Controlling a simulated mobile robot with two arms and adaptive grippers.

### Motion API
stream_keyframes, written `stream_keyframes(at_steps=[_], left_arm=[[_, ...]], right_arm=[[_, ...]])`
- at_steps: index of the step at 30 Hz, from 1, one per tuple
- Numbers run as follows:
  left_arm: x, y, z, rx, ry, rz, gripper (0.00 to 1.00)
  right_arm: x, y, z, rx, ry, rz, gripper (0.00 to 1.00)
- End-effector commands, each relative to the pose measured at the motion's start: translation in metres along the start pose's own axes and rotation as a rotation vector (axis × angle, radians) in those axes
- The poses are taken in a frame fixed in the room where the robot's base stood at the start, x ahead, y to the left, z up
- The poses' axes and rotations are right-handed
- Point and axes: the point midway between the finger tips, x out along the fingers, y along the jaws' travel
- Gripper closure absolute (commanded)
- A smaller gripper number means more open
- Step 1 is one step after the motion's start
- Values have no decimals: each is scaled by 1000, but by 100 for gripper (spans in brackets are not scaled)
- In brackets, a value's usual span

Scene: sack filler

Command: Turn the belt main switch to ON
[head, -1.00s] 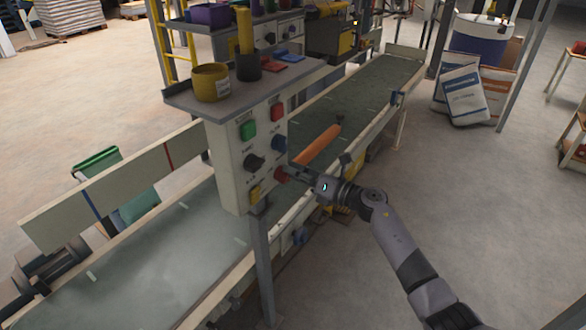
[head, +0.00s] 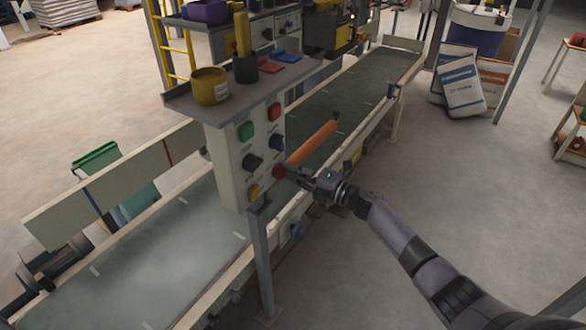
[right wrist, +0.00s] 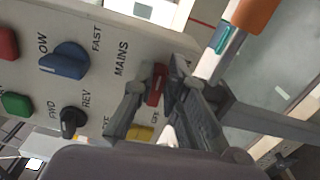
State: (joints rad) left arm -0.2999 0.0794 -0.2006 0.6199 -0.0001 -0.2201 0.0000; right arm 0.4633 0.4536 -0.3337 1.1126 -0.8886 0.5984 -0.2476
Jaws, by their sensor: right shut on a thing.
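The belt main switch is a red knob (head: 279,171) low on the right of the pale control panel (head: 228,165). In the right wrist view the red knob (right wrist: 156,84) sits beside the printed word MAINS. My right gripper (head: 289,174) is at the panel. In the wrist view its two fingers (right wrist: 159,88) are closed on either side of the red knob, which is partly hidden between them. I cannot tell which position the knob points to. My left gripper is not in view.
Blue (right wrist: 64,60) and black (right wrist: 72,122) knobs, red and green buttons and a yellow control (head: 253,192) are close by on the panel. An orange bar (head: 312,143) is just behind the gripper, by the belt (head: 160,250).

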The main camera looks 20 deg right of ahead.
Motion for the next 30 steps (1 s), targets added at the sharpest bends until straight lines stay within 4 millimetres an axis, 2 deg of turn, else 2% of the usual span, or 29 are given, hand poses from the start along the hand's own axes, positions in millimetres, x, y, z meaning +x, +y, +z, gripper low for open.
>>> stream_keyframes(at_steps=[9,23,24,30], left_arm=[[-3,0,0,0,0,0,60],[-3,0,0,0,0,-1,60],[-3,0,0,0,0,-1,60],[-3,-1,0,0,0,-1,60]], right_arm=[[0,-2,1,88,-2,-2,100],[0,-3,0,101,-2,-1,100],[0,-3,0,102,-2,-1,86],[0,-3,0,100,-1,-1,72]])
